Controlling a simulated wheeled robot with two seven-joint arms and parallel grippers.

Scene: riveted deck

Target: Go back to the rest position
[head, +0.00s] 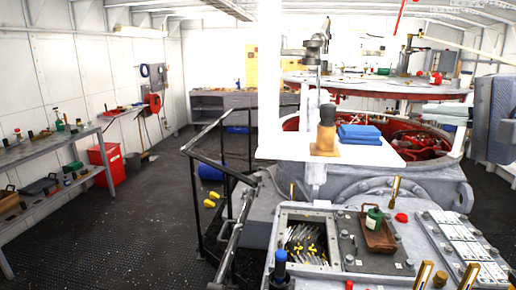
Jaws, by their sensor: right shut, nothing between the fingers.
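My right gripper (492,120) is at the right edge of the head view, raised beside the round red machine. It is grey, partly cut off by the frame, and shut with nothing held. It touches no object that I can see. My left gripper is not in view.
A grey bench top (340,282) in front carries an open box (283,232) of metal pieces, a brown tray (379,240) and brass cylinders. A white shelf (284,153) holds folded blue cloths (359,134). Dark railings (197,200) stand left of centre. The floor (110,235) at left is clear.

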